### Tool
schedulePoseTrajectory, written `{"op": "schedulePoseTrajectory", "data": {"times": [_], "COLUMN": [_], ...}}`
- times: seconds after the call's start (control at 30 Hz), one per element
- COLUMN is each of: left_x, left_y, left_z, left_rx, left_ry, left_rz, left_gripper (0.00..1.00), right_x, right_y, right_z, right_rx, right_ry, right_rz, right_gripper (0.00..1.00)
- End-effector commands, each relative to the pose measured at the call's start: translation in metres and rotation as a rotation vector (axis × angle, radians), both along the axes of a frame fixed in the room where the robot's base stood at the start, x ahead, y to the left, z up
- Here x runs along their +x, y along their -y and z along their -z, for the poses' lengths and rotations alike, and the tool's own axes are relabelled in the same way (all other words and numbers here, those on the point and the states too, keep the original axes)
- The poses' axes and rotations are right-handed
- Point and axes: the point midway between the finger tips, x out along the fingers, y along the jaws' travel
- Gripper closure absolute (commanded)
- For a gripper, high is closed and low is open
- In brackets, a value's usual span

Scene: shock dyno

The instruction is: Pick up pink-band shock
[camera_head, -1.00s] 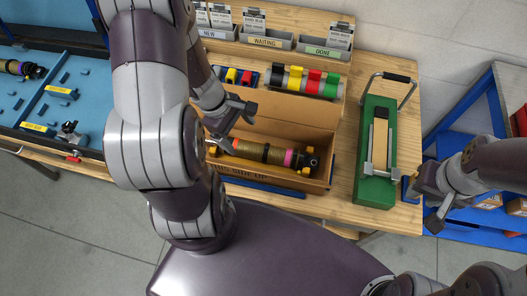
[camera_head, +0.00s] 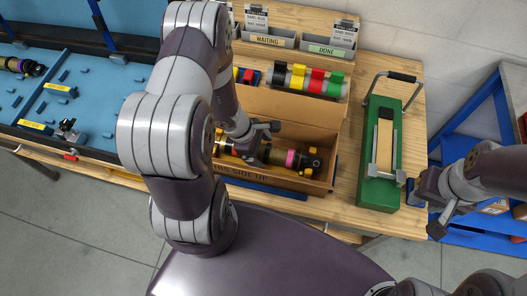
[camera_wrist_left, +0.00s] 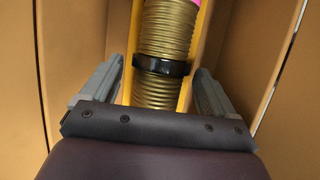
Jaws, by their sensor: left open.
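The pink-band shock (camera_head: 291,158) lies in an open cardboard box (camera_head: 320,186) in the head view. It has a gold coil body, a pink band and a black end at the right. In the left wrist view the gold coil (camera_wrist_left: 165,30) with a black ring runs between my fingers, resting on a yellow support. My left gripper (camera_head: 262,148) is in the box over the coil section, left of the pink band. Its fingers are open, one on each side of the shock. My right gripper (camera_head: 432,205) is at the right, beside the green stand; its finger opening is unclear.
A green stand (camera_head: 376,190) with a metal handle stands right of the box. A rack of coloured rolls (camera_head: 308,79) and labelled bins (camera_head: 327,50) stand behind. A blue bench (camera_head: 100,95) with another shock (camera_head: 20,67) is at the left. Box walls stand close around my left gripper.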

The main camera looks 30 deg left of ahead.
Motion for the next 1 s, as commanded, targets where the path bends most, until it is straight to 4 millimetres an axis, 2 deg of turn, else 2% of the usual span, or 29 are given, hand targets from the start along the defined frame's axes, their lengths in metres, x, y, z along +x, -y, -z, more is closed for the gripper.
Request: {"op": "schedulePoseTrajectory", "data": {"times": [0.1, 0.13, 0.3, 0.4, 0.73, 0.87, 1.0], "left_x": [0.000, 0.000, 0.000, 0.000, 0.002, 0.002, 0.002], "left_y": [0.000, 0.000, 0.000, 0.000, -0.001, -0.001, -0.001], "left_z": [-0.001, -0.001, -0.001, -0.001, -0.006, -0.028, -0.061], "left_rx": [0.000, 0.000, 0.000, 0.000, 0.000, 0.001, 0.002], "left_ry": [0.000, 0.000, 0.000, 0.000, 0.004, 0.007, 0.006], "left_rz": [0.000, 0.000, 0.000, 0.000, 0.001, 0.001, 0.002], "left_gripper": [0.12, 0.18, 0.74, 1.00, 1.00, 1.00, 1.00], "right_x": [0.000, 0.000, 0.000, 0.000, 0.000, 0.000, 0.000], "right_y": [0.000, 0.000, 0.000, 0.000, 0.000, 0.000, 0.000], "right_z": [0.000, 0.000, 0.000, 0.000, -0.002, -0.007, -0.014], "right_rx": [0.000, 0.000, 0.000, 0.000, 0.000, 0.000, 0.000], "right_ry": [0.000, 0.000, 0.000, 0.000, 0.000, 0.000, 0.000], "right_rz": [0.000, 0.000, 0.000, 0.000, 0.000, 0.000, 0.000], "right_gripper": [0.64, 0.64, 0.64, 0.64, 0.64, 0.64, 0.64]}}
